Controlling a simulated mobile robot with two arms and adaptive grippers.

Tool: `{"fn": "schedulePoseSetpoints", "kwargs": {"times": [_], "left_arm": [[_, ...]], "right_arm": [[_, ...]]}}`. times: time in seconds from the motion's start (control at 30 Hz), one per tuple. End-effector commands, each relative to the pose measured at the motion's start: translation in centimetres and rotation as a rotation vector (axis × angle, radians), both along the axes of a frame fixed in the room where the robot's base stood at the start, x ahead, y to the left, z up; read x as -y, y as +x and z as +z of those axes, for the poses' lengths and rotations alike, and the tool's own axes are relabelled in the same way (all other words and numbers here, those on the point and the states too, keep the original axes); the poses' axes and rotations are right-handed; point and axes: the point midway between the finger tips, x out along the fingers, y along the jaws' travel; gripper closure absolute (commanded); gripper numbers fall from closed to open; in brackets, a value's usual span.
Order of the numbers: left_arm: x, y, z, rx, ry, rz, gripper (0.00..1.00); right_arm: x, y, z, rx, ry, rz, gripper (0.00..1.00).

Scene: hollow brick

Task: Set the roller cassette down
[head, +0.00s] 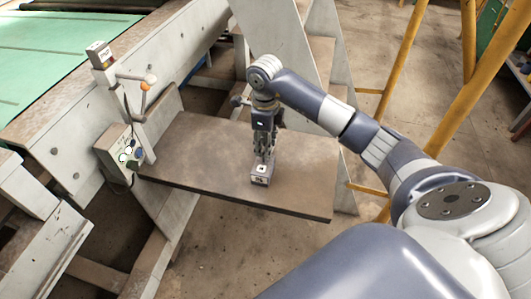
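The roller cassette appears to be the small grey box (261,174) with a dark marking on its near face. It stands low over the brown metal shelf (215,163), near the shelf's right part; I cannot tell whether its underside touches the shelf. My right gripper (264,158) points straight down at it, with the fingers around its top. The fingers seem closed on it, and they hide part of its upper side. My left gripper is not in view.
A control box (124,153) with buttons and a lever post (122,85) stand at the shelf's left edge. Yellow rails (405,65) stand at right. A grey frame plate (275,40) rises behind the shelf. The shelf's left and front surface is bare.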

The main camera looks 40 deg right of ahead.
Motion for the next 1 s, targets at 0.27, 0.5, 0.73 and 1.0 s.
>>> {"fn": "schedulePoseSetpoints", "kwargs": {"times": [0.27,0.5,0.73,1.0], "left_arm": [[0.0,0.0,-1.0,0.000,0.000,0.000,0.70],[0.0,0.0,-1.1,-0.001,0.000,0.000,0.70],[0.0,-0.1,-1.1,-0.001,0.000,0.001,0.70],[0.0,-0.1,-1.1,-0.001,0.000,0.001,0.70]], "right_arm": [[-0.1,0.0,5.5,0.002,-0.001,0.000,0.68],[-0.1,-0.1,7.3,-0.001,0.001,0.000,0.68],[-0.1,-0.1,7.4,-0.001,0.000,-0.001,0.68],[-0.1,-0.1,7.4,-0.001,0.002,0.000,0.68]]}}
